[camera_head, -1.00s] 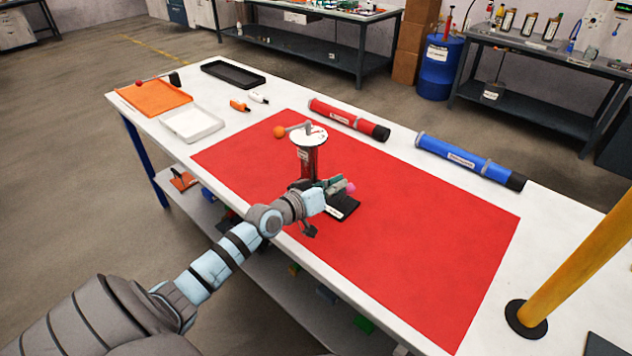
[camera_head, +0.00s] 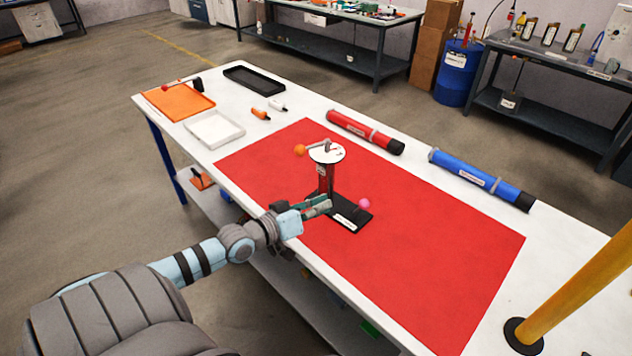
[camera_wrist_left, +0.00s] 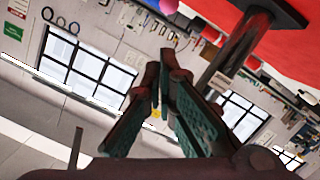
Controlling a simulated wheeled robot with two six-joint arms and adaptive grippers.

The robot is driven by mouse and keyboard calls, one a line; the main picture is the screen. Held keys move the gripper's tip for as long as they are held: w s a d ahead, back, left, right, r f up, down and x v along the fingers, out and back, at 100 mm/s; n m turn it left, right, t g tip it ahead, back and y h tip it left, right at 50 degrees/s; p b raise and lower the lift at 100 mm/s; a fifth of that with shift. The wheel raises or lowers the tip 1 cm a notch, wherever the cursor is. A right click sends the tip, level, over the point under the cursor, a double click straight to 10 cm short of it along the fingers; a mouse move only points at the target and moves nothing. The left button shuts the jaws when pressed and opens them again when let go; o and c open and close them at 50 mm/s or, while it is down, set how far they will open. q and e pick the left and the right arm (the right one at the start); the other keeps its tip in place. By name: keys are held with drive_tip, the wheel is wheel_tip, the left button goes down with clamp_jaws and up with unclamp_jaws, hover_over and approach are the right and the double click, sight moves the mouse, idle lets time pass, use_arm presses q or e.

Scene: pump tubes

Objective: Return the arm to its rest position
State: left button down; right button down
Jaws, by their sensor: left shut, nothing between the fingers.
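My left gripper (camera_head: 327,205) is shut and empty at the near side of the pump stand, over the edge of the red mat (camera_head: 420,250). The stand has a black base (camera_head: 348,222), a red column (camera_head: 326,178) and a white round top (camera_head: 326,152) with a crank ending in an orange ball (camera_head: 300,150). A pink ball (camera_head: 364,203) shows by the base. In the left wrist view the fingers (camera_wrist_left: 158,85) come together at their tips, with the pink ball (camera_wrist_left: 168,5) and dark base (camera_wrist_left: 270,12) above them. My right gripper is out of view.
A red tube (camera_head: 365,132) and a blue tube (camera_head: 480,180) lie behind the mat. An orange tray (camera_head: 180,103), a white tray (camera_head: 214,130) and a black tray (camera_head: 254,79) sit at the left end of the white table. A yellow post (camera_head: 575,280) stands at right.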

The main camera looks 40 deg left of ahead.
use_arm(q)
drive_tip(key=s+d+f+m+g, duration=0.4)
drive_tip(key=s+d+f+g, duration=0.3)
drive_tip(key=s+d+f, duration=0.4)
drive_tip(key=s+d+m+g+y, duration=0.1)
drive_tip(key=s+g+y, duration=0.1)
drive_tip(key=s, duration=0.4)
drive_tip(key=s+d+g+y, duration=0.1)
drive_tip(key=s+g, duration=0.2)
drive_tip(key=s, duration=0.3)
drive_tip(key=s+a+f+g, duration=0.1)
drive_tip(key=s+f, duration=0.1)
drive_tip(key=f, duration=0.8)
drive_tip(key=s+a+f, duration=0.1)
drive_tip(key=a+f, duration=0.1)
drive_tip(key=f, duration=0.8)
drive_tip(key=s+f+g, duration=0.1)
drive_tip(key=s+f, duration=1.1)
drive_tip(key=s, duration=0.2)
drive_tip(key=shift+f+n+g, duration=0.25)
drive_tip(key=shift+n+g, duration=0.05)
